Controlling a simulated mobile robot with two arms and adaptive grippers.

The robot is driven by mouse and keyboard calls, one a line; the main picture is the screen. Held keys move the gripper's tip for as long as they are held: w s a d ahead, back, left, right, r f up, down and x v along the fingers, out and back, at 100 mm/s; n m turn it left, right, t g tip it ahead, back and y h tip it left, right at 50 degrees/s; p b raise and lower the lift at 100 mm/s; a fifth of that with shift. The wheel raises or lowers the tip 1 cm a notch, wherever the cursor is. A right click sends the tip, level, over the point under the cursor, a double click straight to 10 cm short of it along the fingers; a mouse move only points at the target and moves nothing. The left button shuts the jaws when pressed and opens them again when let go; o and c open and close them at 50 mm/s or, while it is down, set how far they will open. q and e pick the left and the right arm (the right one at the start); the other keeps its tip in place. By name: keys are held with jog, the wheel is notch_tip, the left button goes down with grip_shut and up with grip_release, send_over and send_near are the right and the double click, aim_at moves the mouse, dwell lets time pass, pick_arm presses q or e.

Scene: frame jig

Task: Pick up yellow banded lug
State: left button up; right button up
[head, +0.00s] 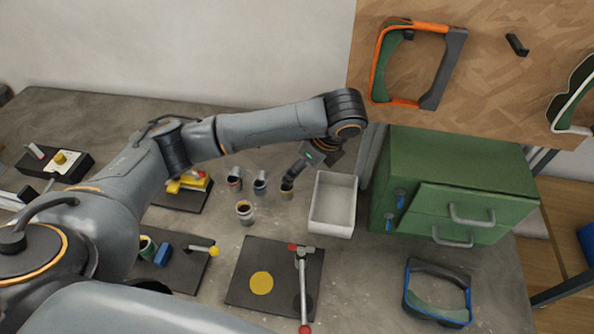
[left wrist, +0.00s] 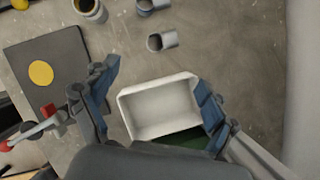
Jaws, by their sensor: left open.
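Several small cup-like grey lugs stand or lie on the grey table in the middle of the head view. The one with a yellowish band (head: 245,212) stands nearest the front of that group, and it also shows at the top edge of the left wrist view (left wrist: 91,9), partly cut off. My left gripper (head: 296,177) is open and empty, up over the table near the white bin, to the right of that lug. In the left wrist view its fingers (left wrist: 157,76) are spread, with the bin beyond them. My right gripper is not in view.
The other lugs (head: 235,179) (head: 260,184) are close to the banded one. A white bin (head: 333,232) and a green drawer cabinet (head: 450,165) stand to the right. A dark mat (head: 238,290) with a yellow disc and a red-ended tool lies in front.

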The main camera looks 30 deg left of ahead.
pick_arm(q)
jog(key=x, duration=0.8)
jog(key=shift+a+f+b, duration=0.1)
jog(key=shift+f+b, duration=0.1)
jog(key=shift+b, duration=0.15)
jog(key=shift+a+f, duration=0.1)
jog(key=shift+f, duration=0.15)
jog(key=x, duration=0.1)
jog(key=p+x, duration=0.1)
jog(key=x, duration=0.1)
jog(key=shift+w+a+f, duration=0.1)
jog(key=shift+w+f, duration=0.15)
jog(key=shift+w, duration=0.1)
jog(key=shift+a+f, duration=0.2)
jog(key=shift+f, duration=0.25)
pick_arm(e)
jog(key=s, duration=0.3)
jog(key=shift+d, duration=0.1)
pick_arm(q)
jog(key=c, duration=1.2)
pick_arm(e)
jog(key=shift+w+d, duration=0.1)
pick_arm(q)
jog(key=shift+r, duration=0.1)
